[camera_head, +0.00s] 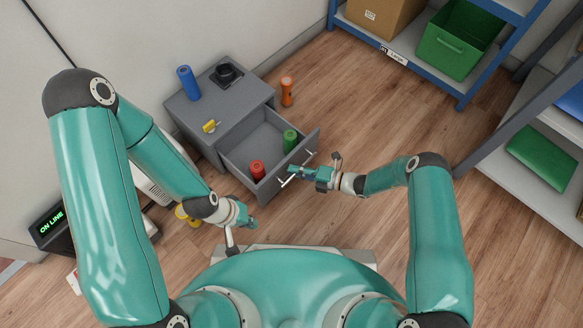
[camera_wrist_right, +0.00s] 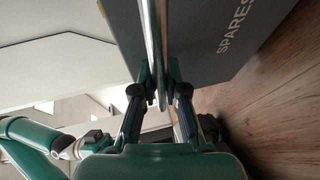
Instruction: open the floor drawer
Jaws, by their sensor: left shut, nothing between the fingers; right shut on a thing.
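The grey floor drawer (camera_head: 262,141) stands pulled out from its cabinet (camera_head: 190,112). A red can (camera_head: 257,169) and a green can (camera_head: 290,139) are inside it. My right gripper (camera_head: 291,175) is at the front of the drawer. In the right wrist view its fingers are shut on the bar handle (camera_wrist_right: 152,40), close to the drawer front marked SPARES (camera_wrist_right: 215,35). My left gripper (camera_head: 250,222) is shut and empty, low and to the left of the drawer front.
An orange bottle (camera_head: 287,91) stands on the floor beside the cabinet. Shelves (camera_head: 430,62) line the back and right. Floor between is clear.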

